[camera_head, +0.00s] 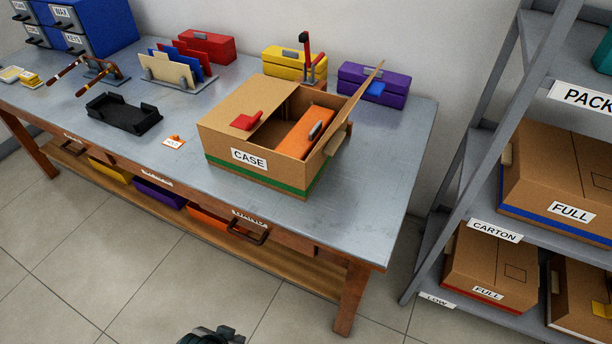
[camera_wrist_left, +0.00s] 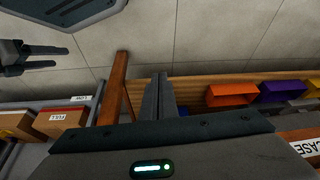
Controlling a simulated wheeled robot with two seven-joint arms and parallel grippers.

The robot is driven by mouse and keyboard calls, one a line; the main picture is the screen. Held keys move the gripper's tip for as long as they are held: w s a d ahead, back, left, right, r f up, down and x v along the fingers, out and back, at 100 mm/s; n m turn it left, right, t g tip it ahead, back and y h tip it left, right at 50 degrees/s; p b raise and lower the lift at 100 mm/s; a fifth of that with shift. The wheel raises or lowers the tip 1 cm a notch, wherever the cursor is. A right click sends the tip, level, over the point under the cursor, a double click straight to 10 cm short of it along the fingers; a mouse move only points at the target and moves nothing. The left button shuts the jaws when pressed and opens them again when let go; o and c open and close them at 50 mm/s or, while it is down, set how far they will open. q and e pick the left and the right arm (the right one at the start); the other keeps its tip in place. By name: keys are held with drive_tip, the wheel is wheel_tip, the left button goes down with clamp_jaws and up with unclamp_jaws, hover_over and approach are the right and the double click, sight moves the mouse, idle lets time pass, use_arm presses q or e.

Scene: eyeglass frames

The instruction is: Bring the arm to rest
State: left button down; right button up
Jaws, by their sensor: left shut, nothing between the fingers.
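My left gripper (camera_head: 212,334) shows at the bottom edge of the head view, over the floor in front of the workbench and cut off by the frame. In the left wrist view its two fingers (camera_wrist_left: 159,97) are together, with nothing between them. It is clear of the bench and touches nothing that I can see. Dark parts that look like my right gripper (camera_wrist_left: 38,59) show at the upper left of the wrist view; their jaw state is unclear. My right gripper is not in the head view.
The workbench (camera_head: 372,215) carries an open cardboard case (camera_head: 215,143) with an orange box (camera_head: 311,133) inside, and a black tray (camera_head: 125,113). A shelf rack (camera_head: 455,190) with cartons stands at the right. The tiled floor (camera_head: 120,265) in front is clear.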

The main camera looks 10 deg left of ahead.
use_arm(q)
drive_tip(key=d+f+t, duration=0.1)
drive_tip(key=d+f, duration=0.1)
drive_tip(key=f, duration=1.1)
drive_tip(key=d+f+t+h, duration=0.1)
drive_tip(key=d+f+t, duration=0.1)
drive_tip(key=f, duration=1.1)
drive_tip(key=shift+s+d+m, duration=0.3)
drive_tip(key=shift+s+d, duration=0.05)
drive_tip(key=shift+s, duration=0.1)
use_arm(e)
drive_tip(key=shift+w, duration=0.25)
